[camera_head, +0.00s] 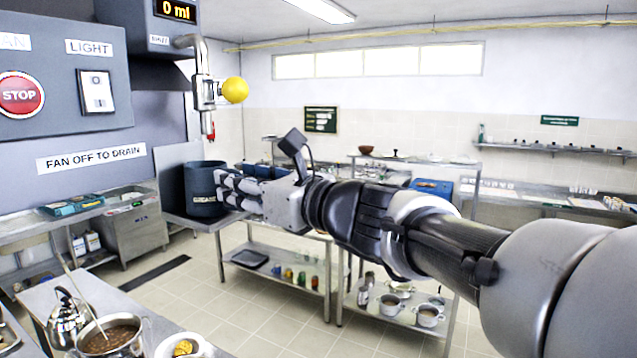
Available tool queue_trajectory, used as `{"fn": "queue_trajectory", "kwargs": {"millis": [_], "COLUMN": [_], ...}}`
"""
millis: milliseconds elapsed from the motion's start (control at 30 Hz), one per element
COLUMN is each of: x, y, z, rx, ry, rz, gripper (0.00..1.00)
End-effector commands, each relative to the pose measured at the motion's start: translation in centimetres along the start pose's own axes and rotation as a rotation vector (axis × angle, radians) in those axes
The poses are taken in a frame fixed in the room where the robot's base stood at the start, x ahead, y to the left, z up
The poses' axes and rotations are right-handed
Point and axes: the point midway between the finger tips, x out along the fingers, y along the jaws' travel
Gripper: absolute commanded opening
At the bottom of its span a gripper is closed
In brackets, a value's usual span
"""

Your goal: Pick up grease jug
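The grease jug (203,181) is a dark blue, open-topped container with the word GREASE on its side. It stands upright on a metal surface below a tap with a yellow ball. My gripper (226,187) reaches in from the right, with its fingers pointing left at the jug's right side. The fingers overlap the jug's right edge in this view. I cannot tell whether they touch the jug or how far apart they are. The gripper hides part of the jug's right side.
The tap (204,92) hangs above the jug, beside a grey control panel (60,75) at left. A steel pot (112,338) and a kettle (68,318) stand on the near left counter. A low steel table (275,275) stands below my arm. Tiled floor lies between.

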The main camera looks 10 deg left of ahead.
Motion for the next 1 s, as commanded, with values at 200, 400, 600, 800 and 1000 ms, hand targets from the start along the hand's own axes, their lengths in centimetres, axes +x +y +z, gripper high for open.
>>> {"fn": "queue_trajectory", "kwargs": {"millis": [200, 400, 600, 800, 1000], "x": [0.75, 0.72, 0.71, 0.7, 0.7], "y": [0.0, 0.0, 0.0, -0.01, -0.01], "z": [-0.01, -0.04, -0.04, -0.03, -0.03], "rx": [-0.001, -0.001, 0.0, 0.0, -0.001], "ry": [-0.001, 0.0, 0.0, 0.0, 0.0], "rz": [-0.001, -0.001, -0.001, -0.001, -0.001], "gripper": [0.35, 0.28, 0.15, 0.02, 0.0]}}
